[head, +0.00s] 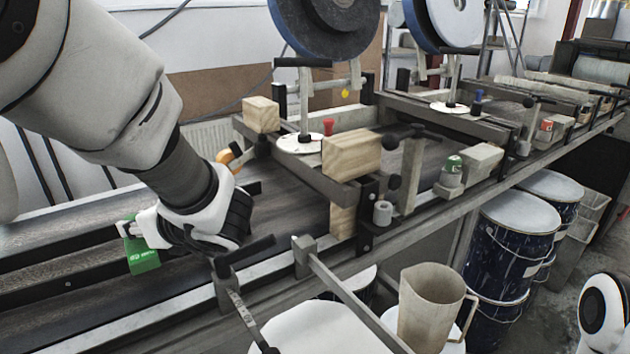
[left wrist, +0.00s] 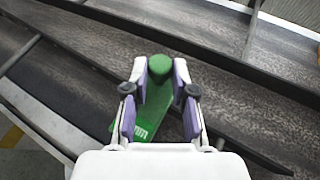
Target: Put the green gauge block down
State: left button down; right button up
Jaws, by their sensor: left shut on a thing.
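The green gauge block (head: 142,258) is at the left of the head view, over the dark conveyor bed near its front rails. My left gripper (head: 128,229) is shut on it. In the left wrist view the block (left wrist: 158,112) shows between the two fingers of the gripper (left wrist: 160,80), with its round green top (left wrist: 160,64) near the fingertips and white lettering on its lower face. I cannot tell whether the block touches the conveyor below it.
The conveyor bed (head: 290,205) runs to the back right, with dark side rails. Wooden blocks (head: 352,154) and large reels (head: 325,22) stand over it. A beige jug (head: 430,305) and blue drums (head: 512,245) stand in front. The bed near the block looks clear.

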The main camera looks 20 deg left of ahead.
pick_arm(q)
jog(key=w+a, duration=0.1)
jog(key=w, duration=0.2)
jog(key=w+a, duration=0.1)
jog(key=w, duration=0.2)
jog(key=w+a+p, duration=0.1)
jog(key=w, duration=0.2)
jog(key=shift+f, duration=0.35)
jog(key=shift+w+f, duration=0.2)
notch_tip(320, 180, down, 3)
jog(key=shift+s+r, duration=0.15)
jog(key=shift+r, duration=0.05)
jog(key=shift+f, duration=0.45)
jog(key=c, duration=0.9)
grip_release()
jog(key=shift+c, duration=0.2)
